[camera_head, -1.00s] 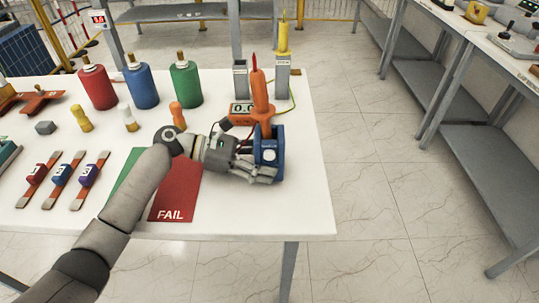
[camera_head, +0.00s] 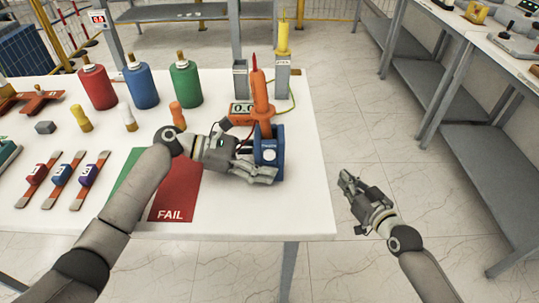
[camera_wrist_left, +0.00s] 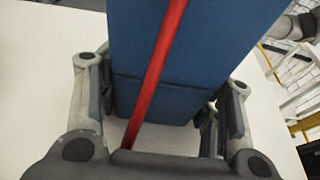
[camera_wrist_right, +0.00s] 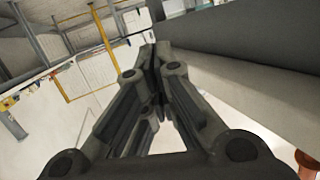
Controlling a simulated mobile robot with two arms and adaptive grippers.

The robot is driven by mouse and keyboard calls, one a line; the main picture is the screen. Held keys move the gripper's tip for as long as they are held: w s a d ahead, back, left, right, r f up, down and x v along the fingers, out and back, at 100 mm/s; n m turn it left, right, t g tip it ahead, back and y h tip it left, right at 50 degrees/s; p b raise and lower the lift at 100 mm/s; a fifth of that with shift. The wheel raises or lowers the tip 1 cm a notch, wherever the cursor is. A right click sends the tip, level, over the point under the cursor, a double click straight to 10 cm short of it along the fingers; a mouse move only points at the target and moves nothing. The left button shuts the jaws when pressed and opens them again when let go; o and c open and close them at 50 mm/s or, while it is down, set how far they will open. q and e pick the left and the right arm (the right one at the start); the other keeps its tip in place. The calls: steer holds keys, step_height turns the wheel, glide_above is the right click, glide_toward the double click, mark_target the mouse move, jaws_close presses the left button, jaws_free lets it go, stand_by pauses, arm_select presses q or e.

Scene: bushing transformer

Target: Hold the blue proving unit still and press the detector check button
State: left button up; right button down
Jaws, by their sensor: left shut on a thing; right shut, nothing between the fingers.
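The blue proving unit (camera_head: 269,152) stands upright near the right edge of the white table. My left gripper (camera_head: 262,172) is shut on it from the left; in the left wrist view the blue body (camera_wrist_left: 190,60) sits between the fingers, with a red strip crossing in front. An orange detector (camera_head: 261,92) with a red tip stands upright right behind the unit. Whether it touches the unit, and where its check button is, I cannot tell. My right gripper (camera_head: 347,182) is shut and empty, past the table's right edge; its fingertips meet in the right wrist view (camera_wrist_right: 155,60).
A small meter display (camera_head: 242,107) and grey posts, one with a yellow top (camera_head: 283,40), stand behind the unit. A green and red FAIL mat (camera_head: 175,192) lies to the left. Red, blue and green bottles (camera_head: 186,84) stand further back.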

steer(key=s+a+r+n+t+y, duration=0.1)
steer(key=s+a+r+y, duration=0.2)
steer(key=r, duration=0.6)
steer(key=s+a+r+n+y, duration=0.25)
steer(key=a+r, duration=0.25)
steer(key=r, duration=0.5)
steer(key=m+g+y, duration=0.1)
steer(key=m+y, duration=0.2)
steer(key=m, duration=0.1)
glide_toward(269, 155)
steer(key=shift+w+a+r, duration=0.15)
steer(key=shift+a+r, duration=0.65)
steer(key=shift+a, duration=0.1)
steer(key=s+a+m, duration=0.5)
steer(key=s, duration=0.1)
steer(key=shift+s+f, duration=0.35)
steer(key=shift+f, duration=0.15)
steer(key=shift+m, duration=0.25)
steer(key=shift+w, duration=4.45)
steer(key=shift+w, duration=0.15)
steer(key=shift+w, duration=0.25)
